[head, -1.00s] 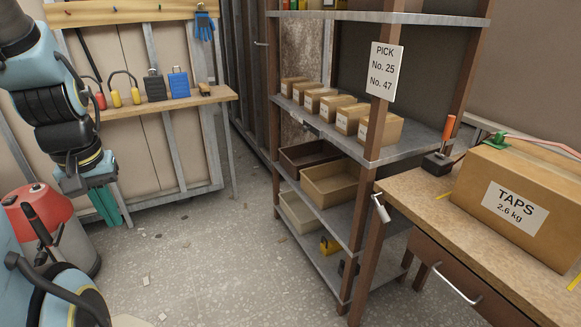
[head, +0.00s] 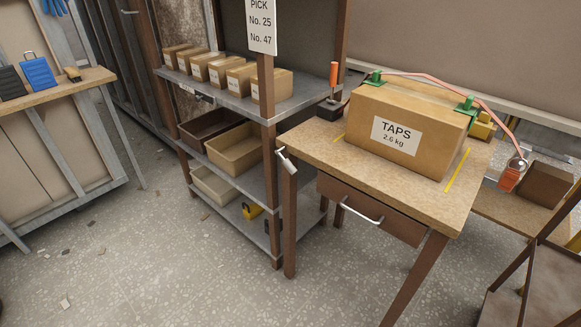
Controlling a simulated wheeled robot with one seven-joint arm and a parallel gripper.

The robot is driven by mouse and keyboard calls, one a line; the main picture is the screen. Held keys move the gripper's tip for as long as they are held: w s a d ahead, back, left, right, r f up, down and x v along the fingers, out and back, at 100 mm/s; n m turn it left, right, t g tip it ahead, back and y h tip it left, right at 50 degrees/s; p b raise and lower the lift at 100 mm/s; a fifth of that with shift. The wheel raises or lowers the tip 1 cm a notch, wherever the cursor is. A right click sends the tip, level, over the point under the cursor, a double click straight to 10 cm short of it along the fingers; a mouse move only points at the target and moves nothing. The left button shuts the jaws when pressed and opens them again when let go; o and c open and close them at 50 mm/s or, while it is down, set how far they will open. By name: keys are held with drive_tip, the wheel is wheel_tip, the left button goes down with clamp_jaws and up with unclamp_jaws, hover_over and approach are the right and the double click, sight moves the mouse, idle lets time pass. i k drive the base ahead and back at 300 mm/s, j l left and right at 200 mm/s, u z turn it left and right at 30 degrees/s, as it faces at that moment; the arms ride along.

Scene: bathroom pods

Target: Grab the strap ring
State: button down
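A strap ring (head: 519,164), small and pale, shows at the right end of a pink strap (head: 458,84). The strap runs over the top of a cardboard box labelled TAPS (head: 425,127) and hangs past its right side. An orange-red piece (head: 509,179) hangs just below the ring. Green corner pieces (head: 465,104) sit on the box edges under the strap. The box stands on a wooden workbench (head: 380,179). My gripper is out of view, so its distance to the ring does not show.
A shelf rack (head: 265,177) with small cartons and bins stands left of the workbench. A brown metal frame (head: 531,265) stands at the lower right. A lower surface with an open box (head: 548,184) lies behind it. The speckled floor (head: 150,260) at the front left is mostly clear.

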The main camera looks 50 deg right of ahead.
sight(510, 177)
drive_tip(key=k+l+z, duration=1.1)
drive_tip(key=l, duration=0.3)
